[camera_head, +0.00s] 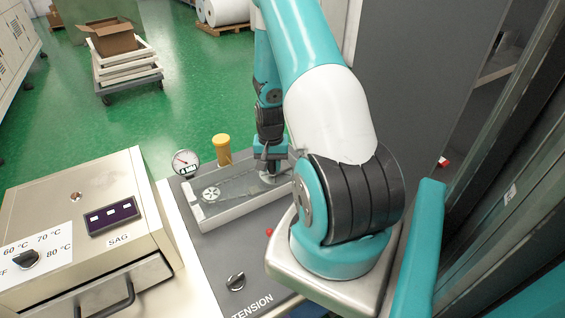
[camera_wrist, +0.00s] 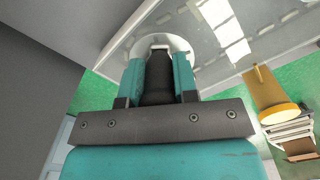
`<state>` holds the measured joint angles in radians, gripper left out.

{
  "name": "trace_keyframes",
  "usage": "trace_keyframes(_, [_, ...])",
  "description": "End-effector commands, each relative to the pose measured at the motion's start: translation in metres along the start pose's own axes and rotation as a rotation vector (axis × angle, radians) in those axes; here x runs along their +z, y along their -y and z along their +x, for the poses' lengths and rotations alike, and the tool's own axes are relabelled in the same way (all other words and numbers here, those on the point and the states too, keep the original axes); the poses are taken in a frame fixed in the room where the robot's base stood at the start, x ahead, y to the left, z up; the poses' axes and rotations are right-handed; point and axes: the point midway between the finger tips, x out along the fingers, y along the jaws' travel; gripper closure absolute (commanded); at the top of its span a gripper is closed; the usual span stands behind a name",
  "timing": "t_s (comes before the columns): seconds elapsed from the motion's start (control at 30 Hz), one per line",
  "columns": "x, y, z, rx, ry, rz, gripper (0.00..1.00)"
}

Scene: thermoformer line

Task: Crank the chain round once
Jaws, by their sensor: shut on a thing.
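The chain housing (camera_head: 225,200) is a long pale box with a clear cover on the grey panel, with a spoked wheel (camera_head: 210,194) at its left end. My gripper (camera_head: 269,165) is over the box's right end, pointing down. In the wrist view my gripper (camera_wrist: 158,80) is shut on a black crank handle (camera_wrist: 157,78), with one teal finger on each side. A pale round disc (camera_wrist: 180,44) shows beyond the handle. The chain itself is too small or hidden to make out. My arm hides part of the box's right end.
A gauge (camera_head: 186,160) and a yellow-capped amber pot (camera_head: 222,148) stand behind the box. A TENSION knob (camera_head: 235,281) and a red button (camera_head: 269,232) are in front. A SAG cabinet (camera_head: 80,230) stands at left. A cart with an open carton (camera_head: 113,40) is on the green floor.

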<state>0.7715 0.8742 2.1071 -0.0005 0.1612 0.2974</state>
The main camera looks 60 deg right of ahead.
Motion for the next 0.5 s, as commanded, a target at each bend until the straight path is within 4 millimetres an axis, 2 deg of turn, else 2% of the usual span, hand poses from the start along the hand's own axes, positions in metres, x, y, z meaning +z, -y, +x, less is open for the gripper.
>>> trace_keyframes(0.23, [-0.002,0.003,0.0,-0.001,-0.004,-0.001,1.0])
trace_keyframes(0.5, [-0.008,0.02,-0.001,-0.001,-0.005,0.0,1.0])
